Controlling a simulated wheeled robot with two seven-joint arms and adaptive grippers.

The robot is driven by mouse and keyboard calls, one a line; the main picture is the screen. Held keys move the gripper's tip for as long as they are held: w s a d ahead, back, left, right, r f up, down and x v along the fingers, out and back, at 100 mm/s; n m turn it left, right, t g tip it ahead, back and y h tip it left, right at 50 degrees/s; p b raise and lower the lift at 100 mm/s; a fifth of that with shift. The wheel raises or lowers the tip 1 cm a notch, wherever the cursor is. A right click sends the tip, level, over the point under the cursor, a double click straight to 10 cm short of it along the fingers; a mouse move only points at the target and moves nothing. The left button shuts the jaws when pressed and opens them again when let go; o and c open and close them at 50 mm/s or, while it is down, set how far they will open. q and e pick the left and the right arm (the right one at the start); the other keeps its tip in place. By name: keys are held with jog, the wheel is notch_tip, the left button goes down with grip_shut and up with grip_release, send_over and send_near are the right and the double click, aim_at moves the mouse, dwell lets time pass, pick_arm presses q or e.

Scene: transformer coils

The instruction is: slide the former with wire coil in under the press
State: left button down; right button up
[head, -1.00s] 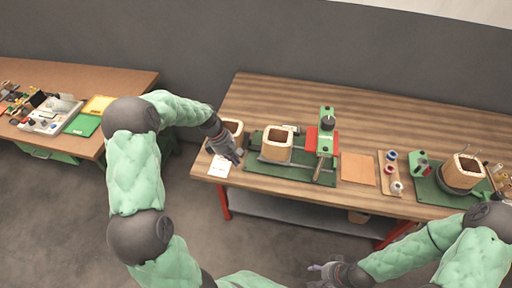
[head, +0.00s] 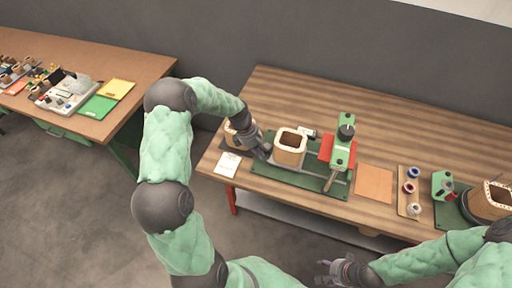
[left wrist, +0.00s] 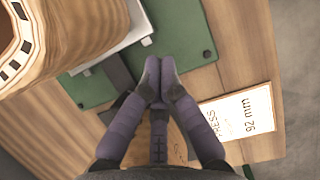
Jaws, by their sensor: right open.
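The former with wire coil (head: 289,149), a tan square hollow block, stands upright on the green press base (head: 308,180), left of the press (head: 342,152) with its red plate. My left gripper (head: 264,151) is low at the former's left side, fingers together with nothing seen between them. In the left wrist view its fingertips (left wrist: 159,80) meet above the edge of the base, and a former (left wrist: 60,40) fills the top left corner. I cannot tell whether the gripper touches the former. My right gripper (head: 325,272) is open and empty in front of the table.
A second former (head: 234,133) stands behind my left gripper. A white card (head: 227,163) reading "PRESS 92 mm" lies at the table's front left.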

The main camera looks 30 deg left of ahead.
aim_at(308, 176)
pick_arm(q)
jog(key=shift+x, duration=1.25)
jog(key=shift+d, duration=0.4)
jog(key=w+d+p, duration=0.1)
jog(key=d, duration=0.4)
jog(key=w+d+p, duration=0.1)
jog(key=d+p, duration=0.1)
jog(key=d, duration=0.4)
jog(key=w+d+p, duration=0.1)
jog(key=w+d, duration=0.1)
jog(key=d, duration=0.4)
jog(key=shift+w, duration=0.1)
jog(key=shift+p, duration=0.3)
jog(key=p+v, duration=0.7)
jog(key=v, duration=0.3)
